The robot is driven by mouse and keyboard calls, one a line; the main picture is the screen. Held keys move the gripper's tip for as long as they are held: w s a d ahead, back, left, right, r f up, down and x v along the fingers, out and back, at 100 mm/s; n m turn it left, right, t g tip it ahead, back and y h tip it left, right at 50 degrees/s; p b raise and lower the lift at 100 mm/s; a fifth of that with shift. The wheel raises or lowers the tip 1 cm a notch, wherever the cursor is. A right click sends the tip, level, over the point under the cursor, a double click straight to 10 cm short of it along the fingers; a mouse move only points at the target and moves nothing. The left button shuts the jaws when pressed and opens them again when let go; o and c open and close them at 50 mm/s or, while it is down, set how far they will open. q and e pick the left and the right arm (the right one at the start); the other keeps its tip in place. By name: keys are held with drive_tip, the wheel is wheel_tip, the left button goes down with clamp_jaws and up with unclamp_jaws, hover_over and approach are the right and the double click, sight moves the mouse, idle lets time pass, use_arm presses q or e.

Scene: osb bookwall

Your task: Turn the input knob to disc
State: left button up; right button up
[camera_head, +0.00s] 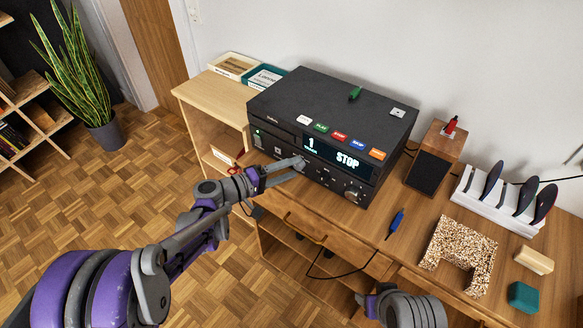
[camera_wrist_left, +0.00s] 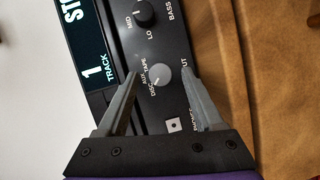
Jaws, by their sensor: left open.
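The input knob (camera_wrist_left: 160,74) is a small grey round knob on the black front panel of the hi-fi unit (camera_head: 325,118). Labels beside it read DISC, AUX and TAPE in the left wrist view; I cannot tell which its mark points to. My left gripper (camera_wrist_left: 161,73) is open, with one fingertip on each side of the knob, apart from it as far as I can see. In the head view the left gripper (camera_head: 299,164) is at the lower front of the unit and hides the knob. My right gripper is out of view; only part of my right arm shows at the bottom.
A darker knob (camera_wrist_left: 145,14) and a square socket (camera_wrist_left: 174,125) flank the input knob. The display (camera_head: 337,157) reads 1 TRACK and STOP.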

use_arm(q)
drive_tip(key=v, duration=1)
